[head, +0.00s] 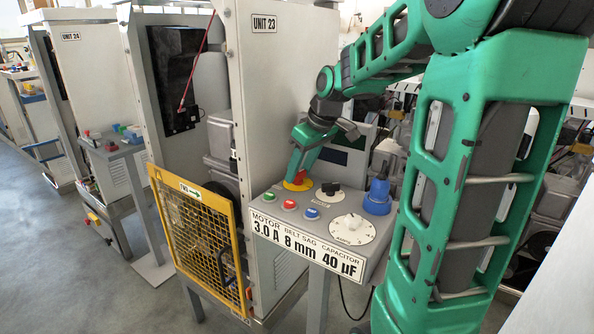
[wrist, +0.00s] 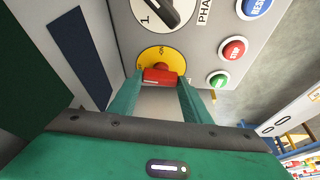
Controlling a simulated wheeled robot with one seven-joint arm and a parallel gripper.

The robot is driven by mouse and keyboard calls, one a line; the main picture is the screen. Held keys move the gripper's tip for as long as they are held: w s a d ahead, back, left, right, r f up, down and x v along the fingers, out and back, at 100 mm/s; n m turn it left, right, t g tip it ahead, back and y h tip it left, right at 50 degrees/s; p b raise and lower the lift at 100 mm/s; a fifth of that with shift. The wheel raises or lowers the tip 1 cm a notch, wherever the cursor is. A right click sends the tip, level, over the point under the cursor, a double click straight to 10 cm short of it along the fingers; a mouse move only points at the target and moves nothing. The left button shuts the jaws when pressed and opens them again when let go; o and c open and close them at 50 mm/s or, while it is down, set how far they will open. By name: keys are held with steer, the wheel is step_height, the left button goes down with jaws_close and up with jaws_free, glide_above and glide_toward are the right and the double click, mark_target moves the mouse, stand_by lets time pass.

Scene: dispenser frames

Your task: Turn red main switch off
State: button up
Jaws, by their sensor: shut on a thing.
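The red main switch (wrist: 160,76) sits on a round yellow plate (wrist: 163,56) on the grey control panel. In the head view the switch (head: 300,176) is at the panel's back left, partly hidden by my fingers. My gripper (head: 299,172) reaches down to it from above. In the wrist view my gripper's two green fingers (wrist: 158,88) stand on either side of the red handle and are shut on it. The handle lies crosswise in the wrist picture. The lettering on the yellow plate is too small to read surely.
The panel also bears a black rotary knob (head: 330,188), a blue plug (head: 378,192), a white dial (head: 352,228) and green, red and blue buttons (head: 290,205). A yellow mesh guard (head: 200,235) stands at the lower left, beside the UNIT 23 cabinet (head: 275,100).

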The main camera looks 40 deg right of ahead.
steer(key=shift+w+r, duration=0.1)
stand_by(0.3)
steer(key=o, duration=1)
steer(key=shift+o, duration=0.2)
steer(key=v, duration=1)
steer(key=shift+r, duration=0.25)
